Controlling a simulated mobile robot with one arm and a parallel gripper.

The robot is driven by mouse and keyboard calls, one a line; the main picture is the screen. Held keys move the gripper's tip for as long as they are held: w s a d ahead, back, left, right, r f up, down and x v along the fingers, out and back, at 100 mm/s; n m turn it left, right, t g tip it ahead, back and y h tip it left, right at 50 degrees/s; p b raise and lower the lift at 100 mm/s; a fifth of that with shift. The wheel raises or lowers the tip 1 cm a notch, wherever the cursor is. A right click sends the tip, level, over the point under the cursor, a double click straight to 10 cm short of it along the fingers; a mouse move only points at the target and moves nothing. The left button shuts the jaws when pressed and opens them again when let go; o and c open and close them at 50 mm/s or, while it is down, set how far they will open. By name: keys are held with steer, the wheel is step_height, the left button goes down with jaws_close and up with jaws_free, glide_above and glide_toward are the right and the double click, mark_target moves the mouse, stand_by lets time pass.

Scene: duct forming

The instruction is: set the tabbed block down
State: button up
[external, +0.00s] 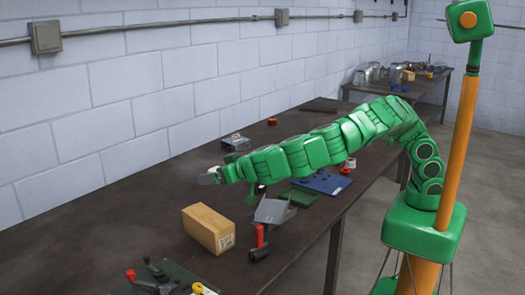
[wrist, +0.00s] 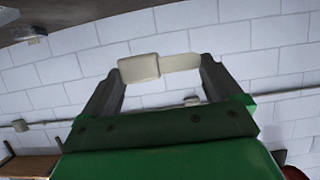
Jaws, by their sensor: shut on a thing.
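The tabbed block (wrist: 139,69) is cream, with a thinner tab (wrist: 182,62) reaching right in the wrist view. My gripper (wrist: 161,66) is shut on it, one finger at the block's left end and the other at the tab's end. In the external view my gripper (external: 210,177) is at the left end of the outstretched green arm, above the dark workbench (external: 165,195). The block cannot be clearly made out there. The gap between it and the bench top cannot be judged exactly.
A cardboard box (external: 208,229), a grey metal piece (external: 271,211) and a red-handled tool (external: 259,245) stand near the gripper. A green tray (external: 299,196) and a blue panel (external: 322,183) lie farther right. Lever tools (external: 160,279) are at the front. The bench's left rear is bare.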

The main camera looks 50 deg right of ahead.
steer(key=w+d+f+m+h, duration=0.1)
steer(key=w+d+f, duration=0.1)
steer(key=w+d, duration=1.1)
steer(key=w+d+f, duration=0.2)
steer(key=w+d, duration=0.6)
steer(key=d, duration=0.8)
steer(key=w+d+r+m+h, duration=0.1)
steer(key=d+r+m+h, duration=0.15)
steer(key=d, duration=3.55)
steer(key=s+d+f+n+y, duration=0.35)
steer(key=d+f, duration=0.35)
steer(key=f, duration=0.5)
steer(key=a, duration=0.6)
steer(key=shift+w+a+f, duration=0.15)
steer(key=shift+w+a, duration=0.1)
steer(key=shift+a, duration=0.1)
